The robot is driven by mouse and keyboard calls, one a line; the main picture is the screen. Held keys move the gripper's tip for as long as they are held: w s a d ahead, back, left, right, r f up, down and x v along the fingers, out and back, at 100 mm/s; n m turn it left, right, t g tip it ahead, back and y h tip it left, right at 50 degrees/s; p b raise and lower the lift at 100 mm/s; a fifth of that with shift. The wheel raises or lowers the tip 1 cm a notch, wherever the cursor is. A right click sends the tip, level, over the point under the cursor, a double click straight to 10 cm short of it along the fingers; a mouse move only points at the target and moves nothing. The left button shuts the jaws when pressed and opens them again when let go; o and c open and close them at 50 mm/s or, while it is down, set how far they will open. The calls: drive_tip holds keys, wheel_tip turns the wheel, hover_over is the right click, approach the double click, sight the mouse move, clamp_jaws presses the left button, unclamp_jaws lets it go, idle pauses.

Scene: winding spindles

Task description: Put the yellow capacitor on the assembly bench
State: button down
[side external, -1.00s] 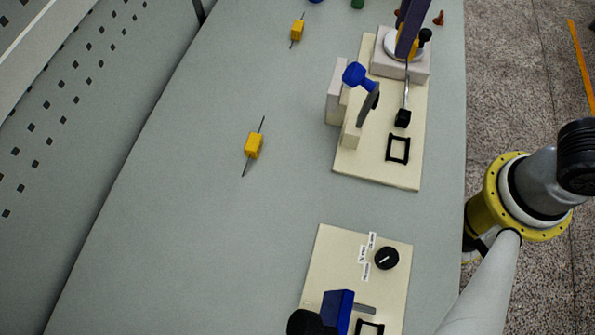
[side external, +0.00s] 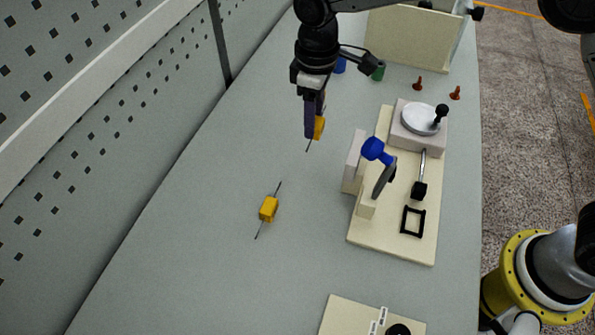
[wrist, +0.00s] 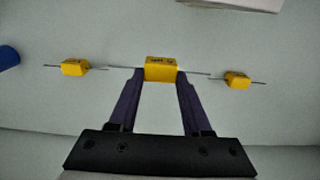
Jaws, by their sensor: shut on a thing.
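My gripper (side external: 312,132) is shut on a yellow capacitor (side external: 319,127), a small block with thin wire leads. In the wrist view my gripper (wrist: 160,76) has this capacitor (wrist: 160,68) between its fingertips, leads out to both sides. It looks larger than the other capacitors there, so it seems held above the surface. A second yellow capacitor (side external: 268,208) lies on the grey bench (side external: 200,260) at lower left. The wrist view shows two loose ones, at left (wrist: 75,67) and right (wrist: 237,80); one is hidden in the side view.
A cream board (side external: 392,240) with a blue-knobbed lever (side external: 373,149) and a white disc (side external: 420,118) stands to the right. A perforated wall (side external: 90,120) borders the left. The bench's left middle is mostly clear.

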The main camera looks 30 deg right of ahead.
drive_tip(key=shift+f, duration=3.45)
drive_tip(key=shift+f, duration=0.15)
drive_tip(key=shift+c, duration=1.7)
unclamp_jaws()
wheel_tip(320, 180, up, 11)
drive_tip(key=shift+r, duration=0.7)
